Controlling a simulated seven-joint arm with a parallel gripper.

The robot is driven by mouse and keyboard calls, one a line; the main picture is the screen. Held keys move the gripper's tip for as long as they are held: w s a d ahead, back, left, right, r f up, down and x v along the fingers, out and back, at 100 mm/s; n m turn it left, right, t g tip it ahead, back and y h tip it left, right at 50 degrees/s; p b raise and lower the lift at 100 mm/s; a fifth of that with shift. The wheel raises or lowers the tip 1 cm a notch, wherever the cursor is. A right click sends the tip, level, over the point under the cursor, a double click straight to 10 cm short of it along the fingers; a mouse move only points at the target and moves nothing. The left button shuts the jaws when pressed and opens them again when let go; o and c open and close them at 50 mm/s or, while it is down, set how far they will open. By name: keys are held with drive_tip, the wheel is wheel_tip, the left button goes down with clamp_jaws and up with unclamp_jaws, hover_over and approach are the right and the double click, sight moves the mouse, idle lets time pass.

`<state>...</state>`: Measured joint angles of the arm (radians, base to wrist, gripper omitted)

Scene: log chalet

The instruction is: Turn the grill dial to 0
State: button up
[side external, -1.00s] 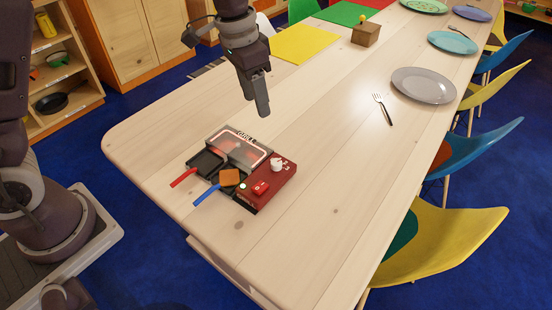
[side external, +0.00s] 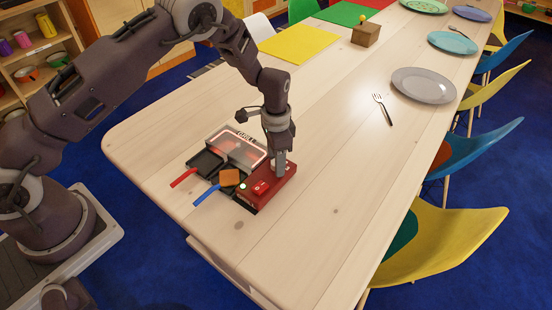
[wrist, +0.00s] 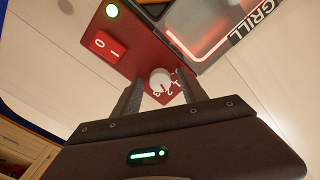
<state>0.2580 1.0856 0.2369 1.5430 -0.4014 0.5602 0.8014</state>
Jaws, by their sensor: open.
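The grill (side external: 236,150) stands near the left end of the table, with a red control box (side external: 262,194) on its right side. The white dial (wrist: 160,82) sits on the red box in the wrist view, with number marks around it; its exact setting is hard to read. My gripper (side external: 279,168) points down over the dial and hides it in the side view. In the wrist view my gripper (wrist: 164,88) is open, with one finger on each side of the dial. I cannot tell whether the fingers touch it.
A red 0/1 switch (wrist: 104,46) and a lit green light (wrist: 112,10) sit beside the dial. Two small pans with a red handle (side external: 183,178) and a blue handle (side external: 206,195) stick out of the grill. A fork (side external: 382,109) and grey plate (side external: 423,85) lie farther right.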

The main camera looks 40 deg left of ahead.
clamp_jaws()
drive_tip(key=shift+n, duration=0.3)
drive_tip(key=n, duration=0.3)
drive_tip(key=shift+n, duration=0.4)
drive_tip(key=n, duration=0.3)
drive_tip(key=shift+n, duration=0.3)
drive_tip(key=n, duration=0.4)
drive_tip(key=shift+d+n, duration=0.1)
drive_tip(key=shift+n, duration=1.9)
